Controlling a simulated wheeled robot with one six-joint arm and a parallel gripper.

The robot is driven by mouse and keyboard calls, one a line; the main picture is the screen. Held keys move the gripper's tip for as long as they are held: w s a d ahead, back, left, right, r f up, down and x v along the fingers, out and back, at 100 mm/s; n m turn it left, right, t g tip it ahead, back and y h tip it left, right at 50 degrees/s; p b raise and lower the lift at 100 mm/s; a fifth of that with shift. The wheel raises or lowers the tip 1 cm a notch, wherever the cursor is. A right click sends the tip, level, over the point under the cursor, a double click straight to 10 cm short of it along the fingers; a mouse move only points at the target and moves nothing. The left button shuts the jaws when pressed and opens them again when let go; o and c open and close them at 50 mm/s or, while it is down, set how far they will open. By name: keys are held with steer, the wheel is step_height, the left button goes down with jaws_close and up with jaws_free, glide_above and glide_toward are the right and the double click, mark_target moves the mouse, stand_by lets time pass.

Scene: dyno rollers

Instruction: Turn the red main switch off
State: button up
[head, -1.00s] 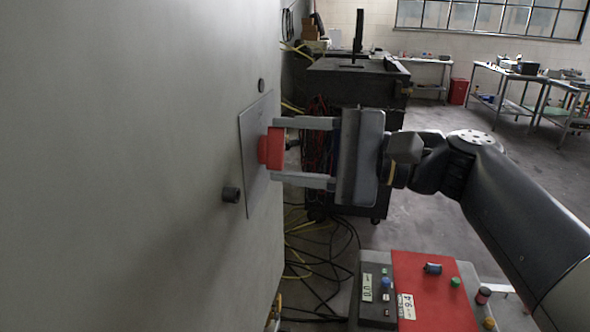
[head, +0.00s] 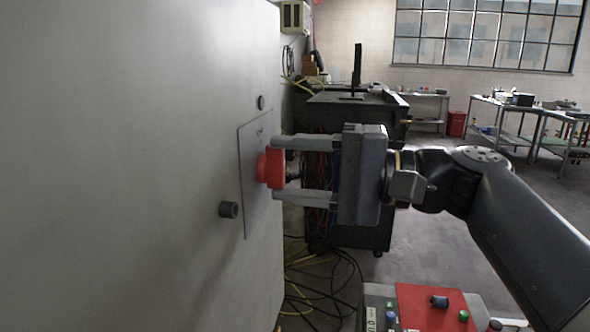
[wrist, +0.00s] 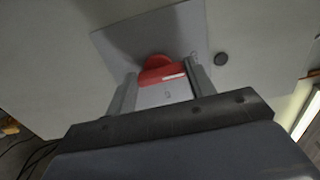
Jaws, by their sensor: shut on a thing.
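The red main switch (head: 269,168) is a red knob on a grey plate (head: 250,190) fixed to the side of a large pale cabinet. My gripper (head: 283,168) reaches in from the right with one finger above the knob and one below. It is shut on the knob at the fingertips. In the wrist view the red switch (wrist: 162,70) sits between the two fingers (wrist: 160,88), with a white mark on its front bar. Part of the plate's lettering is too small to read.
Two dark round knobs, one above the plate (head: 261,102) and one below it (head: 229,209), stick out of the cabinet (head: 120,160). A red-topped control panel (head: 432,305) stands low in front. A dark cart (head: 330,110) and cables are behind the gripper.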

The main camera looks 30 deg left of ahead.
steer(key=o, duration=1)
steer(key=v, duration=1)
steer(key=shift+w+d, duration=0.15)
steer(key=shift+d, duration=0.25)
steer(key=shift+c, duration=0.2)
